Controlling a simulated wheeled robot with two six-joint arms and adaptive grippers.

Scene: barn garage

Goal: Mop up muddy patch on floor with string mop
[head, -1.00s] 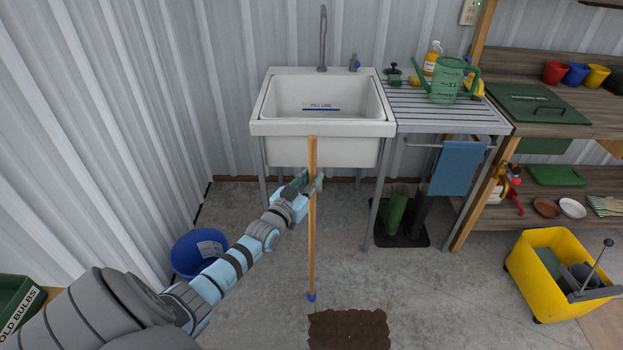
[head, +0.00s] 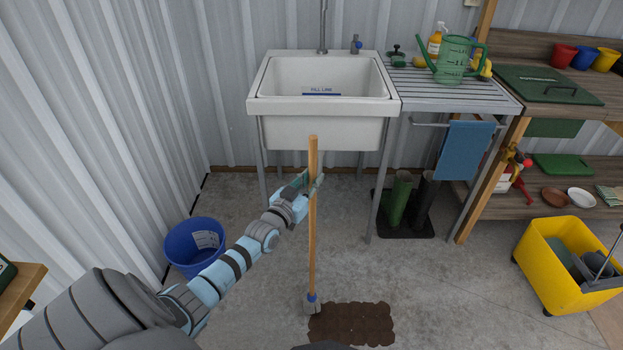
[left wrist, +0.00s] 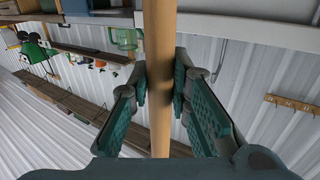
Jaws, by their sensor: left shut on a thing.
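The string mop (head: 313,240) stands nearly upright, with a wooden handle, a blue collar and a grey head (head: 312,306) low at the floor. My left gripper (head: 310,187) is shut on the upper handle; the left wrist view shows its green-padded fingers (left wrist: 161,88) on both sides of the wood. The brown muddy patch (head: 352,324) lies on the concrete just right of the mop head. The head is at the patch's left edge; I cannot tell whether it touches the mud. My right gripper does not show.
A white sink (head: 322,105) stands behind the mop. A blue bucket (head: 195,246) is at the left wall, and a yellow mop bucket (head: 565,265) is at right. A slatted bench (head: 455,90) holds a green watering can (head: 452,62). Floor between patch and yellow bucket is clear.

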